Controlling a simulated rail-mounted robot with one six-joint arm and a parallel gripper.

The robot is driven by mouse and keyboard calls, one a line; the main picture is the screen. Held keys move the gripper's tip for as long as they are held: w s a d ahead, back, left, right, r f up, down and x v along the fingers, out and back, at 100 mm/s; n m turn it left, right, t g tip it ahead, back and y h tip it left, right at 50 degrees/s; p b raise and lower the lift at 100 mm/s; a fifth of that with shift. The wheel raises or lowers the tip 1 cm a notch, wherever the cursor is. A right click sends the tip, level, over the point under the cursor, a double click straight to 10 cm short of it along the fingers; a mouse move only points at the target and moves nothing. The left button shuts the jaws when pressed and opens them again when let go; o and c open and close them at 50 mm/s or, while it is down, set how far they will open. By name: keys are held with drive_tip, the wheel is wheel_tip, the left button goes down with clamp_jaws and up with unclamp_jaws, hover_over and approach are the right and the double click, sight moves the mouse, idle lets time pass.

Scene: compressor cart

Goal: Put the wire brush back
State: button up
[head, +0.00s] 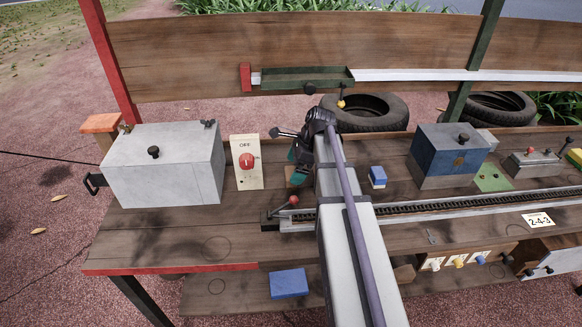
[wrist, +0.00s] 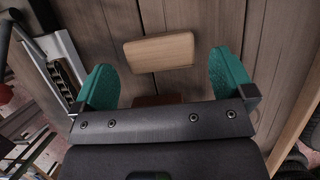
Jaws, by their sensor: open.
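My gripper (wrist: 165,82) is open, its two teal fingers spread wide above the wooden bench. A light wooden block (wrist: 160,52) lies just beyond the fingertips, roughly centred between them and apart from both. It may be the wire brush's back; no bristles show. A reddish-brown patch (wrist: 157,100) shows between the fingers, partly hidden by the gripper body. In the head view my gripper (head: 297,166) is over the bench, right of the switch panel, mostly hidden by my arm. A brownish piece shows there beside the teal fingers, too small to identify.
A grey lidded box (head: 165,170) and a switch panel (head: 246,180) with a red knob stand left. A small blue block (head: 377,177) and a blue-grey box (head: 445,165) stand right. A green tray (head: 305,78) hangs behind. The bench's front left is clear.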

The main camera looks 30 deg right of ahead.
drive_tip(key=p+v, duration=0.6)
drive_tip(key=v, duration=0.2)
drive_tip(key=s+a+n+h, duration=0.1)
drive_tip(key=s+a+n, duration=0.3)
drive_tip(key=a+n, duration=0.3)
drive_tip(key=s+a+n+g+h, duration=0.1)
drive_tip(key=s+a+n, duration=0.3)
drive_tip(key=a+n, duration=0.3)
drive_tip(key=s+a+f+n+h, duration=0.1)
drive_tip(key=s+a+n+h, duration=0.1)
drive_tip(key=s+a+n, duration=0.2)
drive_tip(key=a+n, duration=0.3)
drive_tip(key=n, duration=0.1)
drive_tip(key=shift+s+a+n+g, duration=0.2)
drive_tip(key=shift+s+n+g, duration=0.1)
drive_tip(key=shift+g, duration=0.1)
drive_tip(key=shift+f, duration=0.1)
